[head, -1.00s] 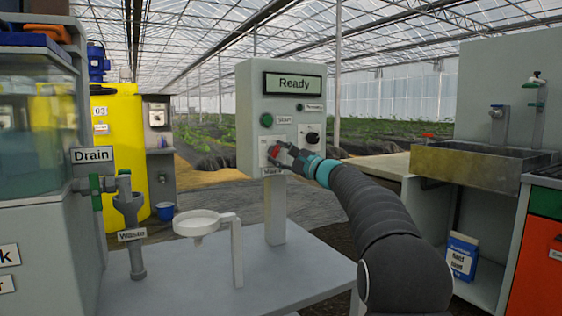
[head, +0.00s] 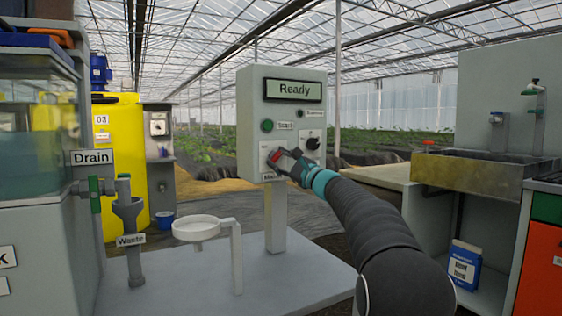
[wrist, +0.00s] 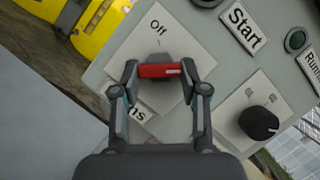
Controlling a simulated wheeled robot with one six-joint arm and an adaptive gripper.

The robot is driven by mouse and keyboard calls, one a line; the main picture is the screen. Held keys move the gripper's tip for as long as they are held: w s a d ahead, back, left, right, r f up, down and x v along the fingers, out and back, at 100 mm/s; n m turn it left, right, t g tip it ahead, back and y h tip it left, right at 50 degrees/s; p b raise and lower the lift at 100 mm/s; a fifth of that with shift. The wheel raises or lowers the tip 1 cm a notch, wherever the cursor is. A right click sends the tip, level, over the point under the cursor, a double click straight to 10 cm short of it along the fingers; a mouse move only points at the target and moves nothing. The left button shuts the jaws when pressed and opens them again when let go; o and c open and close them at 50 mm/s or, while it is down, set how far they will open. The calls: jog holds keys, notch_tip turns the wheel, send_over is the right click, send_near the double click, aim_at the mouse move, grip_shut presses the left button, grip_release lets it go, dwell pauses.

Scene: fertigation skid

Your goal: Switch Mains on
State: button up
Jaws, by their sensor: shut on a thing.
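The Mains switch has a red handle (wrist: 152,71) on a pale square plate (wrist: 125,48) at the lower left of the grey control box (head: 250,92). My gripper (wrist: 160,75) is shut on the red handle, one finger at each end. In the wrist view the handle lies level across the picture, with a white mark near its right end. The word "Off" stands above it on the tilted plate. The Mains label (wrist: 137,112) is partly covered by my fingers. In the head view my gripper (head: 281,160) hides much of the switch.
The box display (head: 294,90) reads "Ready". A green Start button (head: 267,126) and a black knob (head: 312,143) sit close to the switch. A white funnel dish (head: 201,228) stands in front on the grey base plate. A sink (head: 480,170) is at right.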

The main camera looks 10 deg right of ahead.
jog(key=o, duration=1.1)
jog(key=shift+o, duration=0.2)
jog(key=v, duration=1.2)
jog(key=shift+d, duration=0.1)
